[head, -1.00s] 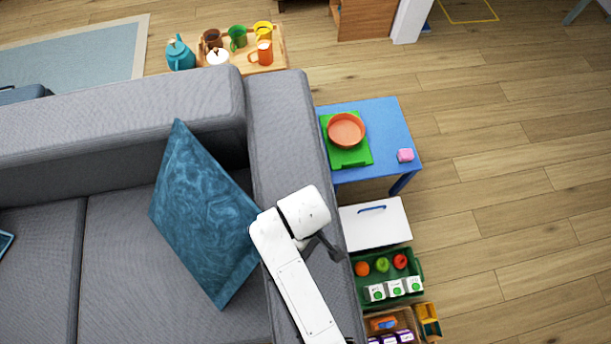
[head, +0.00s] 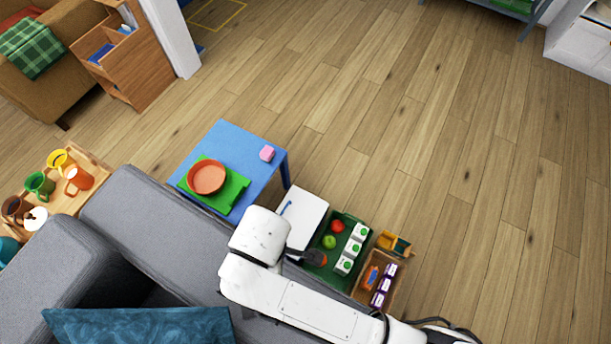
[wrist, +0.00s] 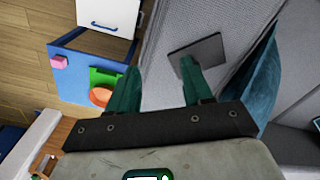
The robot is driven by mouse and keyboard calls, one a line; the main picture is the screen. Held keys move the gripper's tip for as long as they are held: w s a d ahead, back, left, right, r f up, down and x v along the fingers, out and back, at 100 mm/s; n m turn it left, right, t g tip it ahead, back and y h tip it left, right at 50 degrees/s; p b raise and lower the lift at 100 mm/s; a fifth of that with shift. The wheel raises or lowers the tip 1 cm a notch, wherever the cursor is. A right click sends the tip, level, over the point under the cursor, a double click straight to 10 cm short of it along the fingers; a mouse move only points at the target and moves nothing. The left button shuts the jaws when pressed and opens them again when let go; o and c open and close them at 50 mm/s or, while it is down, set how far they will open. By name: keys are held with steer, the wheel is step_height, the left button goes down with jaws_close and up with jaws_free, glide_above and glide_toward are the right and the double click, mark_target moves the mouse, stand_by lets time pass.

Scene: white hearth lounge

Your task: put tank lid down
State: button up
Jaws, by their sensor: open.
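A flat dark grey square plate (wrist: 197,53), which looks like the tank lid, shows in the wrist view over the sofa's light grey fabric. It seems to lie flat there. My gripper (wrist: 160,66) is open, with its two green fingers apart and nothing between them. The right fingertip overlaps the plate's lower left edge in the picture; I cannot tell whether they touch. In the head view my white arm hides the fingers, and I cannot make out the plate. No tank is recognisable.
The grey sofa (head: 150,215) lies below my arm, with a teal cushion (head: 140,327). Beyond it stand a blue table (head: 235,145) with an orange pan (head: 206,177), a white box (head: 305,213) and a green crate (head: 351,222). Wooden floor beyond is clear.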

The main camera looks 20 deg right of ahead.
steer(key=s+d+m, duration=0.2)
steer(key=d+m, duration=0.5)
steer(key=d, duration=0.9)
steer(key=shift+d+r, duration=0.25)
steer(key=shift+r, duration=0.15)
steer(key=shift+o, duration=0.5)
steer(key=s+d+r+m, duration=0.2)
steer(key=s+d+m, duration=0.4)
steer(key=d, duration=0.4)
steer(key=shift+s+d+r+m+t, duration=0.3)
steer(key=shift+s+t, duration=0.1)
steer(key=shift+s, duration=0.4)
steer(key=shift+w+a, duration=0.1)
